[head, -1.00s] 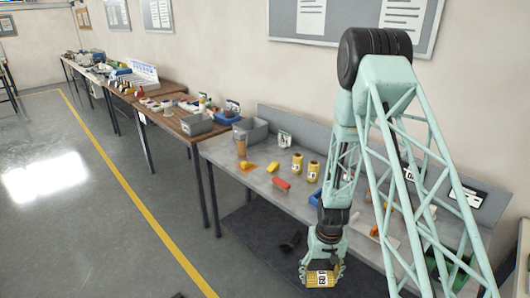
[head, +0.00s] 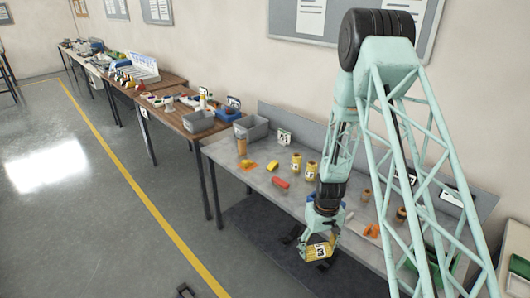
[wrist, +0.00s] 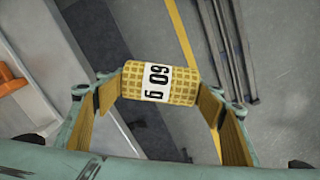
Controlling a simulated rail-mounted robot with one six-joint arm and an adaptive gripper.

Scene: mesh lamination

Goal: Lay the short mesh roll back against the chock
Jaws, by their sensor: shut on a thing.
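A short yellow mesh roll (head: 320,251) with a white number label is held between the fingers of my gripper (head: 322,246), in front of the bench's near edge. In the wrist view the roll (wrist: 160,83) lies crosswise between the two finger pads of my gripper (wrist: 161,90), with floor below. In the head view the roll is slightly tilted. An orange piece (head: 372,230) lies on the bench to the right of my gripper; an orange shape also shows at the left of the wrist view (wrist: 14,82). I cannot tell whether it is the chock.
Two upright yellow rolls (head: 303,168), a red block (head: 280,183) and a yellow block (head: 272,167) stand on the grey bench (head: 238,160). Grey bins (head: 251,128) are at its back left. Floor in front of the bench is largely open, with a yellow line (head: 150,208).

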